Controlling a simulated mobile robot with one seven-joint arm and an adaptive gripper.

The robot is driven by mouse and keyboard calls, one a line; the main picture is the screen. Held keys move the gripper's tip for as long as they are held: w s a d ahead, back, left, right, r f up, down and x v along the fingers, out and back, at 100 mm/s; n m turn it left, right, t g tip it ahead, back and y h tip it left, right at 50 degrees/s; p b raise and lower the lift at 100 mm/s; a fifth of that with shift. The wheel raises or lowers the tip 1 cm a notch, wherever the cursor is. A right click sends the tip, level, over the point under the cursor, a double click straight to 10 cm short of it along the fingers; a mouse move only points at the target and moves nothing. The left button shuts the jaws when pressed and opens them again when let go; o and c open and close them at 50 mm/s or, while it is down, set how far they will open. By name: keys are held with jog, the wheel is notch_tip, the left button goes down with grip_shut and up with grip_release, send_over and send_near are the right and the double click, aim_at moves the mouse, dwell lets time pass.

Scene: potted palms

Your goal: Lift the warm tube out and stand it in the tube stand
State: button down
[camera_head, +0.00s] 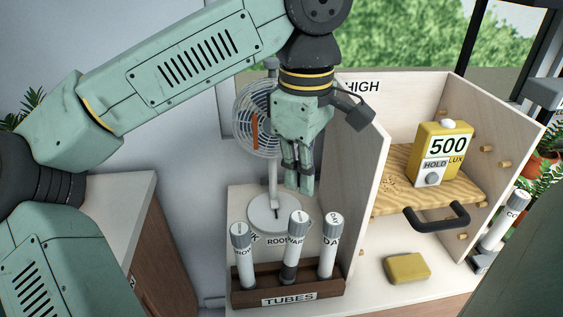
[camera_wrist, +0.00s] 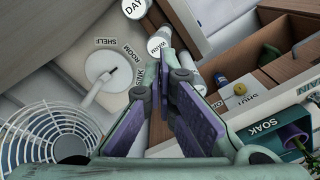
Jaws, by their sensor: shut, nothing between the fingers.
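The rack labelled TUBES (camera_head: 289,298) holds three white tubes with grey caps, all upright. The middle tube (camera_head: 294,247), its label partly readable as WARM, stands between a left tube (camera_head: 243,258) and a right tube (camera_head: 328,250). My gripper (camera_head: 304,188) is shut and empty, pointing down above and behind the rack. In the wrist view my fingertips (camera_wrist: 172,62) meet beside the middle tube's cap (camera_wrist: 157,43); whether they touch it I cannot tell. A small dark holder (camera_head: 481,262) at the right has another tube in it; whether it is the tube stand is unclear.
A fan (camera_head: 270,210) stands behind the rack. A pale wooden partition (camera_head: 362,165) rises to the rack's right. Beyond it, a yellow meter (camera_head: 443,155) sits on a shelf with a black handle (camera_head: 436,218), above a yellow block (camera_head: 407,267).

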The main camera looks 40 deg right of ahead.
aim_at(299, 218)
jog(key=shift+f+b, duration=1.85)
jog(key=shift+f, duration=1.1)
jog(key=shift+f+b, duration=0.45)
jog(key=shift+f, duration=0.2)
jog(key=shift+r, duration=0.1)
notch_tip(299, 218, up, 3)
jog(key=p, duration=0.2)
jog(key=shift+p, duration=0.3)
notch_tip(299, 218, up, 7)
